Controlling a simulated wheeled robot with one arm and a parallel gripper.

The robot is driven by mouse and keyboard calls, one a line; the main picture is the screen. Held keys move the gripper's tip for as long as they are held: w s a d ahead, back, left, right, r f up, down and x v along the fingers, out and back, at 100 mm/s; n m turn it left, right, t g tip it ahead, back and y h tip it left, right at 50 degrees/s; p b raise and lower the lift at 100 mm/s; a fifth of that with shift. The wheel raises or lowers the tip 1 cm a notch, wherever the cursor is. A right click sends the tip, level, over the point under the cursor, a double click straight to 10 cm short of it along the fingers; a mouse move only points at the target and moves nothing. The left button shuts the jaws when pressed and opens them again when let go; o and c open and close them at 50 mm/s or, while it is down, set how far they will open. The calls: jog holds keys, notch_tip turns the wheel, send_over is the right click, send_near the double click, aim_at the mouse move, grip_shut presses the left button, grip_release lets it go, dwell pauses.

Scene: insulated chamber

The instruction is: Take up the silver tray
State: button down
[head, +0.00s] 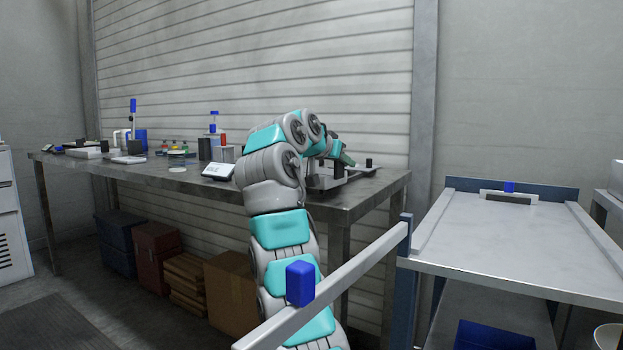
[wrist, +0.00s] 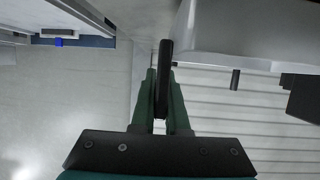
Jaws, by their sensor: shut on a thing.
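The silver tray (head: 345,181) is at the right end of the long grey workbench, partly hidden behind my arm in the head view. My gripper (head: 345,158) is beside it, with only part of its green fingers showing there. In the wrist view my gripper (wrist: 163,75) has its two green fingers closed on an upright black bar, which looks like a handle of the tray. A broad grey surface fills the upper right of that view, and I cannot tell whether it is tray or bench. Whether the tray is clear of the bench is also unclear.
A small scale (head: 218,171), bottles and lab items stand on the workbench (head: 110,172) left of my arm. Boxes (head: 230,290) sit beneath it. A cart (head: 510,245) with a pale top stands at right, its top mostly bare.

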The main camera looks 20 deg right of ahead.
notch_tip(320, 180, up, 7)
jog(key=p, duration=0.6)
dwell(0.5)
